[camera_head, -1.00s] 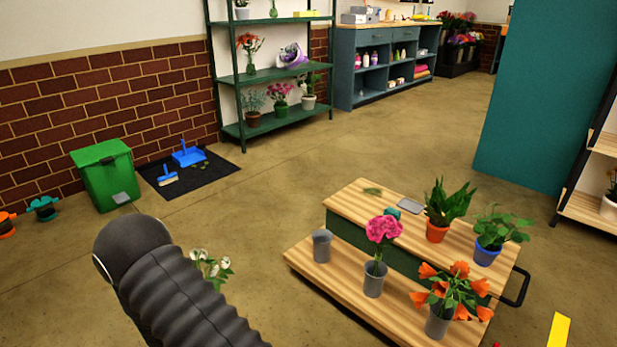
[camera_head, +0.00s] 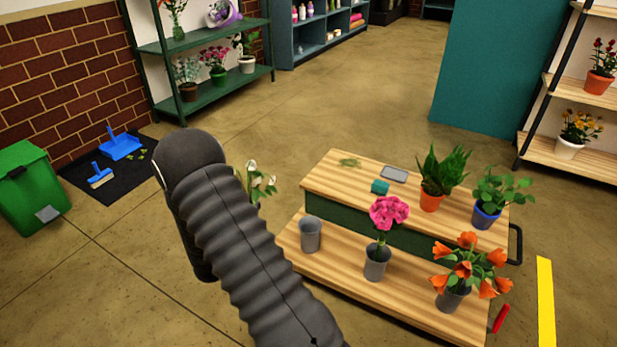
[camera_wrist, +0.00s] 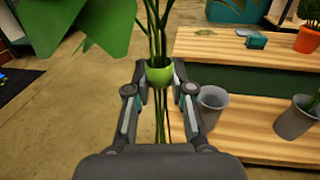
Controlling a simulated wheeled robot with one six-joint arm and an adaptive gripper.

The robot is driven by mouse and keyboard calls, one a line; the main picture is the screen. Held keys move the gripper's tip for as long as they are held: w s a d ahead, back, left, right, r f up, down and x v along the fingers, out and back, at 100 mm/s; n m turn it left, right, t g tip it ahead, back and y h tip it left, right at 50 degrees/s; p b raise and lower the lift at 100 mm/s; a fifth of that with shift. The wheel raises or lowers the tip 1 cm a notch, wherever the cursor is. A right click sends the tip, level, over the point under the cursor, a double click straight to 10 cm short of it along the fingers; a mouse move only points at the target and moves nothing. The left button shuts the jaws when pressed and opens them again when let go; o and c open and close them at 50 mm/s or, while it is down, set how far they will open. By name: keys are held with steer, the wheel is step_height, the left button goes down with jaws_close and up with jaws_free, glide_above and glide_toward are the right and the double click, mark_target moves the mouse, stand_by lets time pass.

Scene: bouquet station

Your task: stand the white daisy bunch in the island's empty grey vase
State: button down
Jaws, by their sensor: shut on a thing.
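My gripper (camera_wrist: 160,92) is shut on the white daisy bunch, around a green band (camera_wrist: 159,74) on its stems. The bare stem ends hang below the jaws in the wrist view. In the head view the white blooms of the daisy bunch (camera_head: 257,181) show beside my dark arm, which hides the gripper. The empty grey vase (camera_head: 310,235) stands at the left end of the island's lower wooden shelf (camera_head: 345,283), just right of the blooms in the picture. In the wrist view the vase (camera_wrist: 212,105) is right of my gripper, apart from it.
A grey vase (camera_head: 376,264) with a pink flower and another (camera_head: 452,298) with orange flowers stand on the same shelf. The upper top (camera_head: 325,181) holds potted plants, a teal block (camera_head: 380,187) and a grey tray (camera_head: 394,174).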

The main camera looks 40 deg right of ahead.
steer(key=s+d+r+m+g+h, duration=0.1)
steer(key=d+m+g, duration=0.15)
steer(key=d, duration=0.35)
steer(key=s+d+r+m+g+h+b, duration=0.1)
steer(key=d+r+m+g, duration=0.1)
steer(key=d+g, duration=0.35)
steer(key=s+d+r+m+g+h, duration=0.1)
steer(key=d+m, duration=0.1)
steer(key=d, duration=0.6)
step_height(320, 180, down, 16)
steer(key=b, duration=0.8)
steer(key=shift+d, duration=0.35)
steer(key=shift+f, duration=0.6)
stand_by(0.5)
steer(key=c, duration=0.9)
jaws_free()
steer(key=shift+c, duration=0.2)
steer(key=shift+a, duration=0.1)
steer(key=a, duration=1.2)
steer(key=shift+s+d, duration=0.1)
